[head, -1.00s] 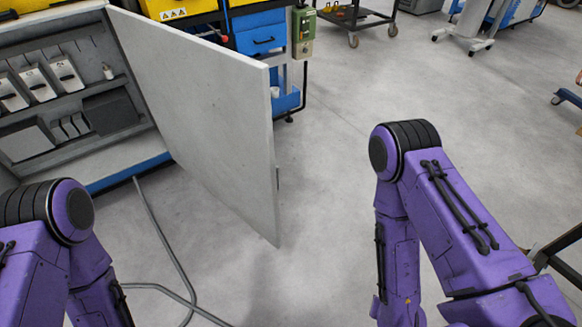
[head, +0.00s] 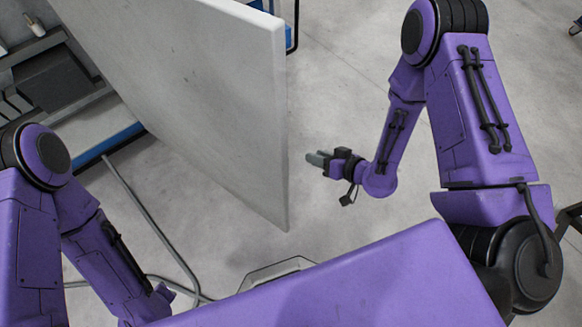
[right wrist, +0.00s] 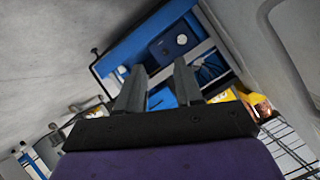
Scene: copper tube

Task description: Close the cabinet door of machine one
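The cabinet door (head: 190,90) is a large light-grey panel. It stands swung out from the open cabinet at the left of the head view, its free edge toward the middle. Part of the grey-lined cabinet interior (head: 85,85) shows behind it. My right gripper (head: 315,158) is just right of the door's free edge, with a small gap seen in the picture and its fingers pointing left. In the right wrist view its two fingers (right wrist: 158,78) are apart with nothing between them. My left arm hangs at the lower left; its gripper is hidden.
A grey cable (head: 140,205) runs over the floor below the door. A blue cabinet base edge (head: 105,147) shows at the left. Open concrete floor (head: 340,90) lies right of the door. Blue and yellow equipment (right wrist: 165,45) shows in the right wrist view.

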